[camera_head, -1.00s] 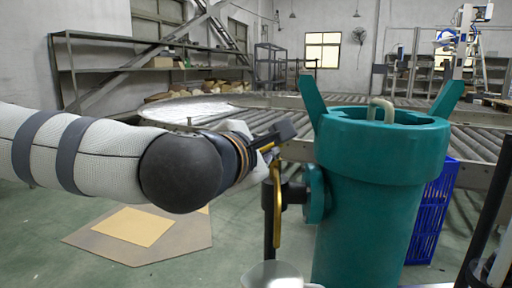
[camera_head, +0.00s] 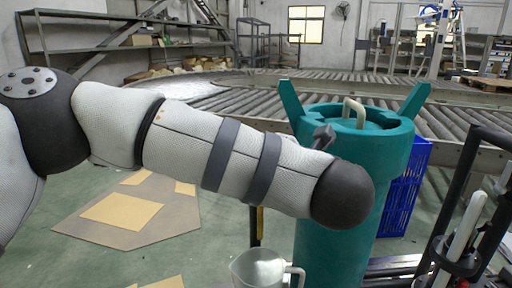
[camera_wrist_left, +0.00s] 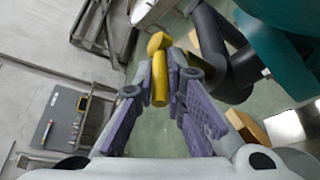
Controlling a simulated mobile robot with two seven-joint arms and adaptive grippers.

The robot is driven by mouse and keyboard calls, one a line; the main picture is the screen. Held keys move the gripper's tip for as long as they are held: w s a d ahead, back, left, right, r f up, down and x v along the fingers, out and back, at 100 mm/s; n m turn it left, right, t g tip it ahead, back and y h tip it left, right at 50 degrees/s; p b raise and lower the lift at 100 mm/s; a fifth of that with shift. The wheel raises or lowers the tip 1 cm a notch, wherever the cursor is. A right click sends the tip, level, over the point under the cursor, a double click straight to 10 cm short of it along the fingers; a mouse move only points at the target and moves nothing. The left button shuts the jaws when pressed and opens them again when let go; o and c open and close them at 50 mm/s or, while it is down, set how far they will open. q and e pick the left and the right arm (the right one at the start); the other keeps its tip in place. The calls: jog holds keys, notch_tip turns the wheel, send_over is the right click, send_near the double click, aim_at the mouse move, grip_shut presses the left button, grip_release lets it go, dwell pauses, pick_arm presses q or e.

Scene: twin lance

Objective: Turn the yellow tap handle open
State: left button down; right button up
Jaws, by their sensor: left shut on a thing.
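The yellow tap handle (camera_wrist_left: 159,82) lies between the two fingers of my left gripper (camera_wrist_left: 160,90) in the left wrist view, and the gripper is shut on it. Black tap pipework (camera_wrist_left: 228,65) is beside it. In the head view my left arm reaches across in front of the teal barrel (camera_head: 335,250) and hides most of the tap. A small yellow piece, seemingly the handle's lower end, shows below the arm (camera_head: 260,224). The gripper's grip is hidden there. My right gripper is not in view.
A clear jug (camera_head: 258,268) stands below the tap area, left of the barrel. A blue crate (camera_head: 405,190) is behind the barrel at right. A black frame with white tubes (camera_head: 470,215) is at far right. A roller conveyor (camera_head: 240,105) runs behind.

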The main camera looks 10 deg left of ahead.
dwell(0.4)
pick_arm(q)
jog(key=c, duration=1.7)
grip_release()
jog(key=shift+w, duration=0.15)
jog(key=shift+o, duration=0.2)
jog(key=v, duration=1.2)
jog(key=shift+d, duration=0.15)
